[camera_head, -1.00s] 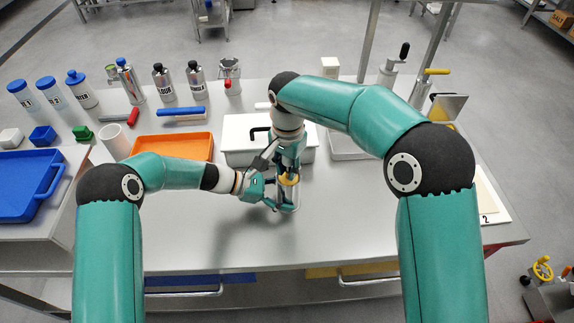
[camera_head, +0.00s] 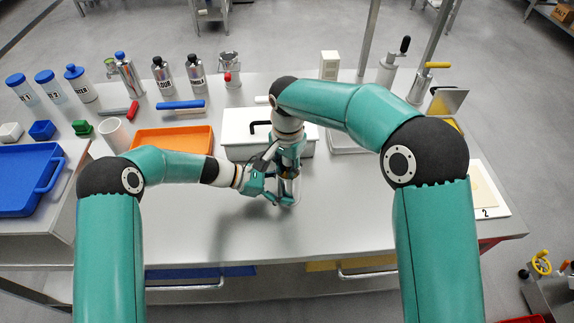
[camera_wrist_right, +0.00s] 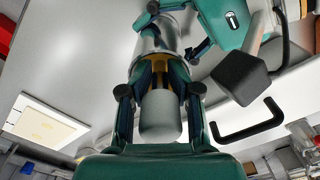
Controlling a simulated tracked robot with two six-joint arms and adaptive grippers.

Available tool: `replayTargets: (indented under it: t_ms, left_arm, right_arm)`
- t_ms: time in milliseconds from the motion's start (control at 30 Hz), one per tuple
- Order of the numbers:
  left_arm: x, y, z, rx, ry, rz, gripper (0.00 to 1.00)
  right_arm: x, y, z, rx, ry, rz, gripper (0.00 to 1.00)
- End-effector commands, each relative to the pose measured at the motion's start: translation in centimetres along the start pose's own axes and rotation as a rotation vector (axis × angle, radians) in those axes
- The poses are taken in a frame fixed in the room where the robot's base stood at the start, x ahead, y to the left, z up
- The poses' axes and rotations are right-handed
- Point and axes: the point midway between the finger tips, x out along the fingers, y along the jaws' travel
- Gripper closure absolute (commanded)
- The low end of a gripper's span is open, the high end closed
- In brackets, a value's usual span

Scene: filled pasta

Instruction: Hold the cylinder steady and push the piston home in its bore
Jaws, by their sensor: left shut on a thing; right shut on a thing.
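The silver cylinder (camera_wrist_right: 158,38) stands on the table in front of the white lidded box; in the head view only part of it (camera_head: 291,192) shows between my grippers. My left gripper (camera_head: 274,194) is shut around it from the left, its fingers also showing beside the cylinder in the right wrist view. My right gripper (camera_wrist_right: 160,72) points down from above and is shut on the piston. The piston shows as a grey rounded piece (camera_wrist_right: 160,115) between the fingers, with yellow beyond it at the cylinder's mouth. How deep it sits is hidden.
The white lidded box (camera_head: 240,150) with a black handle stands just behind my grippers. An orange tray (camera_head: 175,140) lies to the left, with bottles (camera_head: 160,75) behind. A white board (camera_head: 490,190) lies on the right. The table front is clear.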

Motion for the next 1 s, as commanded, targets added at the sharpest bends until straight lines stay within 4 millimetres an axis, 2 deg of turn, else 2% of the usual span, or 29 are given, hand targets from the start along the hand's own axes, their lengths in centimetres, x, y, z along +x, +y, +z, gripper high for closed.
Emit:
replayTargets:
  t_ms: [267, 300, 500, 833, 1000]
  left_arm:
    - [0.0, 0.0, 0.0, -0.001, 0.000, 0.000, 0.60]
    - [0.0, 0.0, 0.0, -0.001, 0.000, 0.000, 0.60]
    - [0.0, 0.0, 0.0, -0.001, 0.000, 0.000, 0.60]
    - [0.0, 0.0, 0.0, -0.002, 0.000, 0.001, 0.60]
    - [0.0, 0.1, 0.0, -0.002, 0.001, 0.003, 0.59]
  right_arm:
    - [0.6, 0.1, 0.1, -0.001, -0.002, 0.003, 1.00]
    - [0.7, 0.1, 0.1, -0.001, -0.002, 0.003, 0.70]
    - [0.7, 0.1, 0.1, -0.001, -0.004, 0.005, 0.40]
    - [0.6, 0.1, 0.2, -0.001, -0.005, 0.006, 0.38]
    - [-0.9, 0.0, 0.1, -0.001, -0.003, 0.003, 0.38]
